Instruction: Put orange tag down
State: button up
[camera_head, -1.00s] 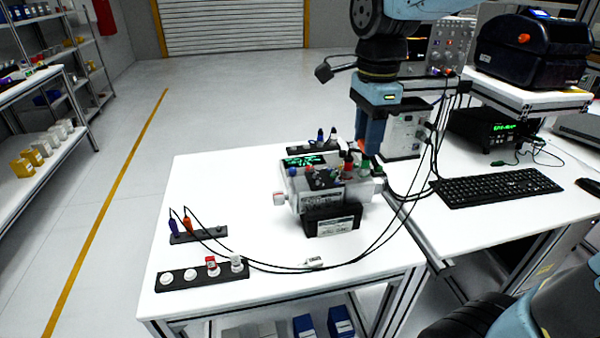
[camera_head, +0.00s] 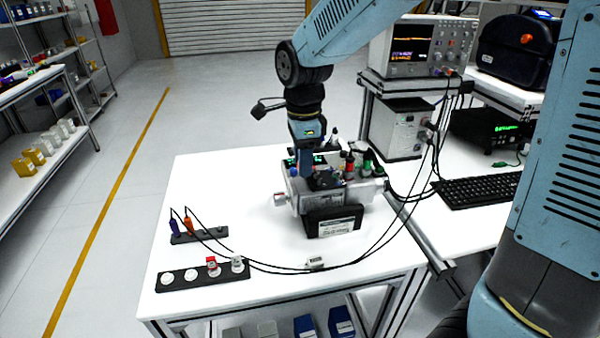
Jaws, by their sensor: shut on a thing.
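My gripper (camera_head: 306,166) points down over the left part of a grey device (camera_head: 312,199) on the white table. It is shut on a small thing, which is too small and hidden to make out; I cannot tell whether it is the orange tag. The device carries several coloured knobs or plugs on top, among them a red-capped one (camera_head: 348,161) right of my gripper. A lit green display on its top is partly covered by my gripper.
A black strip (camera_head: 203,276) with white round pieces and a red one lies at the front left. A keyboard (camera_head: 480,190) and instruments stand on the right bench. The table's back left is clear.

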jog(key=shift+w+a+f, duration=0.1)
jog(key=shift+a+f, duration=0.2)
jog(key=shift+f, duration=1.6)
jog(key=shift+f, duration=0.1)
jog(key=o, duration=1)
